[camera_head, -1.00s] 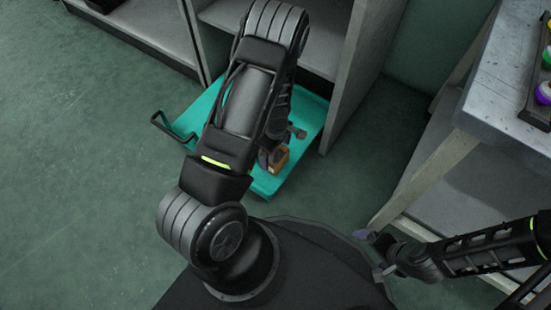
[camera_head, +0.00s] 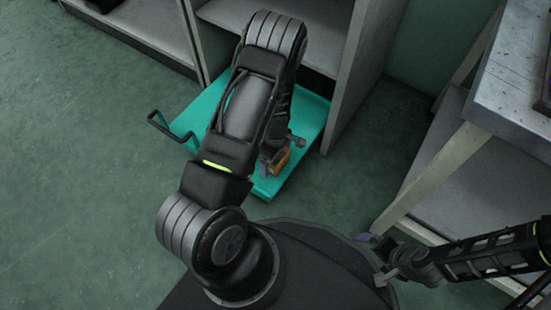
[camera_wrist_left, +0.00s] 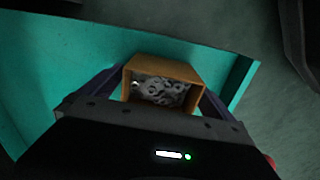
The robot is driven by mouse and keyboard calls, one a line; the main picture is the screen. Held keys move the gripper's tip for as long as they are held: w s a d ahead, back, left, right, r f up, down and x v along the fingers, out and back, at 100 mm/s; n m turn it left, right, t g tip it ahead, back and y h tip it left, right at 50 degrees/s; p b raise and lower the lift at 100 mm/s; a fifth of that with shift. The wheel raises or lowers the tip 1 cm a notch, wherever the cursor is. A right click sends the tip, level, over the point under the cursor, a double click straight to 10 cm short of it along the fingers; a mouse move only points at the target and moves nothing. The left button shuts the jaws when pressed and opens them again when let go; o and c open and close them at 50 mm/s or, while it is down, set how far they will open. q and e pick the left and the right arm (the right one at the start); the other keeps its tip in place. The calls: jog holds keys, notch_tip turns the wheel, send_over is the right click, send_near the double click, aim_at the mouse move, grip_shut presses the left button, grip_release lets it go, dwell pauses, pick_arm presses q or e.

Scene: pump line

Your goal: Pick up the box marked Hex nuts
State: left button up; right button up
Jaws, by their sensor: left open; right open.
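A small orange-brown box (camera_head: 282,160) sits on the teal platform (camera_head: 305,135), partly hidden behind my left arm in the head view. In the left wrist view the box (camera_wrist_left: 163,70) is open on the side facing the camera and holds grey metal pieces that look like nuts. No label is readable. My left gripper (camera_wrist_left: 155,98) is open, with one dark finger on either side of the box; I cannot tell whether they touch it. My right gripper (camera_head: 371,258) is open and empty, beside my base at the lower right.
The platform has a black handle (camera_head: 170,130) on its left. Grey shelving (camera_head: 350,70) stands behind it, its side panel close to the platform's right edge. A grey table (camera_head: 505,90) stands at right. The floor (camera_head: 80,180) at left is clear.

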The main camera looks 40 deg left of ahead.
pick_arm(q)
jog(key=c, duration=1.6)
